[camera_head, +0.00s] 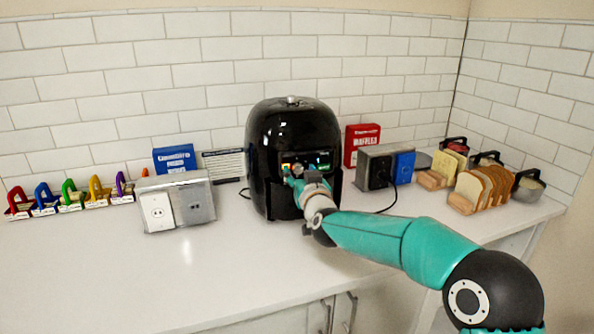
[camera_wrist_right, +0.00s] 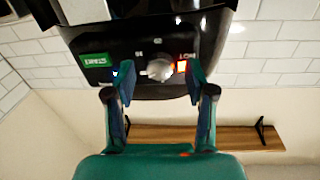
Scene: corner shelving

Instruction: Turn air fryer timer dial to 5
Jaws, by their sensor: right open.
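The black air fryer (camera_head: 290,128) stands on the counter against the tiled wall, its front panel facing me. In the right wrist view, its timer dial (camera_wrist_right: 160,69) is a small silver knob on the black panel, with a green label to its left and a lit orange-red spot to its right. My right gripper (camera_head: 298,176) is at the fryer's front panel and hides part of it. In the right wrist view its fingers (camera_wrist_right: 158,76) are open, one on each side of the dial, with gaps visible. The number the dial points to is too small to read. My left gripper is out of view.
A red box (camera_head: 360,142) is behind the toaster. Bread slices (camera_head: 480,188) stand farther right. The front left counter (camera_head: 100,275) is clear.

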